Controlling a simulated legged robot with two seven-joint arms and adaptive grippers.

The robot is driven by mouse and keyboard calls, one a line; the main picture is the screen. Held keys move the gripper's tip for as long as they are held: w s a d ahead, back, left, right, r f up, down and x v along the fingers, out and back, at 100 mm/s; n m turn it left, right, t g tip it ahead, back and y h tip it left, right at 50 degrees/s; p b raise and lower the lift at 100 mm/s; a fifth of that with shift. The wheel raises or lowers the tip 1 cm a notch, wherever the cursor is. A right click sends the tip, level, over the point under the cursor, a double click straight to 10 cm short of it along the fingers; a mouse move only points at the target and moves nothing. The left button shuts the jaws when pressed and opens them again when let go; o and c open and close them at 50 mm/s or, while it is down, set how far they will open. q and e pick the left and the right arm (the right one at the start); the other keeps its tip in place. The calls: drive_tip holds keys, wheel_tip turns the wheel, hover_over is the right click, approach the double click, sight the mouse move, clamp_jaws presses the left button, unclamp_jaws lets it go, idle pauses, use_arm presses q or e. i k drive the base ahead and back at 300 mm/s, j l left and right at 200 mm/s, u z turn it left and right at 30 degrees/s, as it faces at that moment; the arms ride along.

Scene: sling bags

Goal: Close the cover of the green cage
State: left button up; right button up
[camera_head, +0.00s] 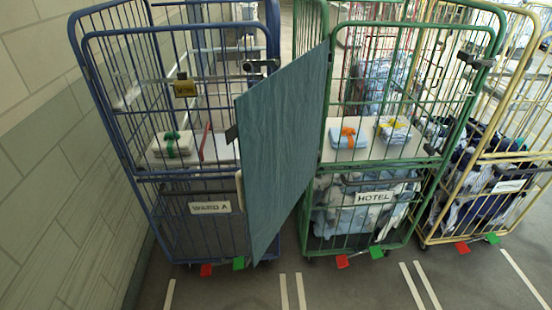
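The green cage (420,165) stands right of centre and carries a white HOTEL sign (374,198). A flat blue-green panel, seemingly its cover (280,150), stands upright at the cage's left front post. It swings out toward me, so the cage front is open to view. The panel's free edge is at the left, overlapping the blue cage in the picture. A small dark tab (231,134) and a pale handle-like piece (239,188) show on that edge. Neither of my grippers is in view.
A blue cage (130,130) with a WARD A sign (210,208) stands left, near a tiled wall (40,160). A yellow cage (500,140) stands right. Folded bundles lie on the shelves. Red and green tabs are at the cage feet. The floor (330,285) in front is clear.

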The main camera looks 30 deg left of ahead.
sight(277, 129)
drive_tip(key=j+z, duration=0.15)
drive_tip(key=j, duration=0.85)
drive_tip(key=k+j+z, duration=0.15)
drive_tip(key=j, duration=0.85)
